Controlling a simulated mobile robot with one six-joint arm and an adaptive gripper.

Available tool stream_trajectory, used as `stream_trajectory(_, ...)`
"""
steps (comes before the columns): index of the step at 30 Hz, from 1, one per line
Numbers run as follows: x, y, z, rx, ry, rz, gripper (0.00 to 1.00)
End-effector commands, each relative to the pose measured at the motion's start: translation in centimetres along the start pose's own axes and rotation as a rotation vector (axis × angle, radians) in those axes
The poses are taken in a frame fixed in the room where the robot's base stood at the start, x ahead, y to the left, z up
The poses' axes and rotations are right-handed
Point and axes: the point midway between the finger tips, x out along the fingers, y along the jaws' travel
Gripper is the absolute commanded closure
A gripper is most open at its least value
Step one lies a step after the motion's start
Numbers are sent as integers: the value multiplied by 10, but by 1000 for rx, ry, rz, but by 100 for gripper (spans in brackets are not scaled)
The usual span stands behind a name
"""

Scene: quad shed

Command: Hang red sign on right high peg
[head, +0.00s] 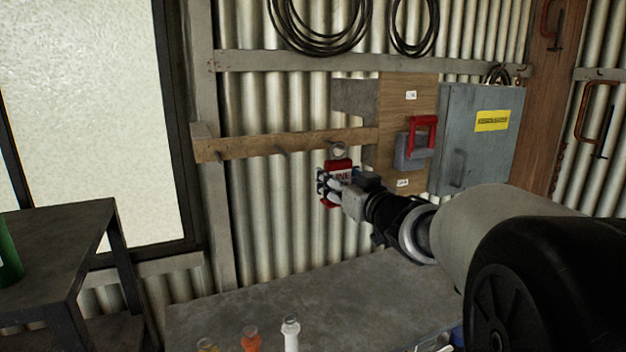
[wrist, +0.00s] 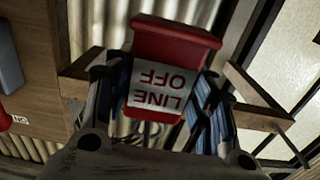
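The red sign (head: 340,165) hangs in my gripper (head: 335,187) in front of the corrugated wall, just below the wooden peg rail (head: 325,138). A ring shows above the sign, close to the rail's right part. In the wrist view the red sign (wrist: 172,45) appears upside down with a white label reading "LINE OFF". The fingers of my gripper (wrist: 160,100) press on its two sides. Dark short pegs (head: 281,150) stick out from the rail. I cannot tell whether the ring touches a peg, as the right end is partly crowded by the sign.
Right of the rail is a wooden board (head: 399,125) with a red-and-grey switch (head: 414,143), then a grey cabinet (head: 475,140). Below is a grey bench (head: 270,300) with an orange bottle (head: 250,339) and a white bottle (head: 291,334) at its front. Black cables hang above.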

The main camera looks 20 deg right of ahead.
Motion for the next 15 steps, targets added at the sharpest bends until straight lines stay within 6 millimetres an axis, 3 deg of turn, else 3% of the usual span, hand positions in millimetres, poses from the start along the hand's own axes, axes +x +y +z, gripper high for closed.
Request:
stream_trajectory(10, 0, 0, 0, 0, 0, 0, 26)
stream_trajectory(15, 0, 0, 0, 0, 0, 0, 26)
